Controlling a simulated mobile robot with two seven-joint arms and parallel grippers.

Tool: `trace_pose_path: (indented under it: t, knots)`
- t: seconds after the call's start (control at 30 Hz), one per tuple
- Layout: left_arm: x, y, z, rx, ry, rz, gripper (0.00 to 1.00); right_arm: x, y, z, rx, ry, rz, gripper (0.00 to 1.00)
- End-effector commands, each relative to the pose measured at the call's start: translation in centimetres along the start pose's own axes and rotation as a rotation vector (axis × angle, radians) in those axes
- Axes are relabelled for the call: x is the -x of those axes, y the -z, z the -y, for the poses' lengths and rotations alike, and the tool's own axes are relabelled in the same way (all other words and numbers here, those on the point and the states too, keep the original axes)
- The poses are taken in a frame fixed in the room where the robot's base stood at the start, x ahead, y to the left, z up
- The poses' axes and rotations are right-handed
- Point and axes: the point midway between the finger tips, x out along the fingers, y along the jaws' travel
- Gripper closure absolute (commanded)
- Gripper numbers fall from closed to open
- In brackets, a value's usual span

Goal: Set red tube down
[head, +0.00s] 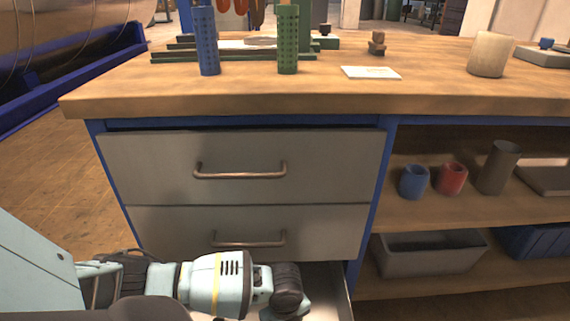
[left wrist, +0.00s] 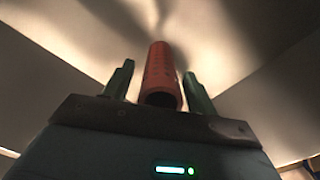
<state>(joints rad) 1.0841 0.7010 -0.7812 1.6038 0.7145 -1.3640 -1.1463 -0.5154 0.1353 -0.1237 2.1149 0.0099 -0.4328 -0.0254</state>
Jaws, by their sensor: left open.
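The red tube (left wrist: 161,68) shows in the left wrist view, its open end facing the camera. It lies between the two dark green fingers of my left gripper (left wrist: 159,76). The fingers stand apart, with a visible gap on each side of the tube. Pale surfaces surround it, and I cannot tell whether the tube rests on one. In the head view my left arm reaches down to the open bottom drawer (head: 343,292); the fingers and the tube are hidden there. My right gripper is not in view.
Two closed drawers (head: 240,165) are above the open one. A blue perforated tube (head: 206,42) and a green one (head: 288,42) stand on the wooden bench (head: 330,98). The right shelf holds a blue cup (head: 414,182), a red cup (head: 452,178) and a dark cylinder (head: 498,168).

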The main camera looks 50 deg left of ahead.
Motion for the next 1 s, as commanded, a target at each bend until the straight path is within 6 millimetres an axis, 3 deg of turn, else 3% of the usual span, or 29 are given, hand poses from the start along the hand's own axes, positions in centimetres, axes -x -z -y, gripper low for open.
trace_pose_path:
  t: [0.17, 0.6, 1.0]
  knots:
    - [0.9, 0.0, 0.0, 0.0, 0.001, 0.001, 0.43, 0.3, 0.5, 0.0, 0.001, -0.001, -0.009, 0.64]
    - [7.4, 0.0, 0.1, 0.0, 0.003, 0.001, 0.43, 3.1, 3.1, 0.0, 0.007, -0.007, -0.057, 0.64]
    - [7.9, 0.0, 0.0, 0.001, 0.0, -0.001, 0.43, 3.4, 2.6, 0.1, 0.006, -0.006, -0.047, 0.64]
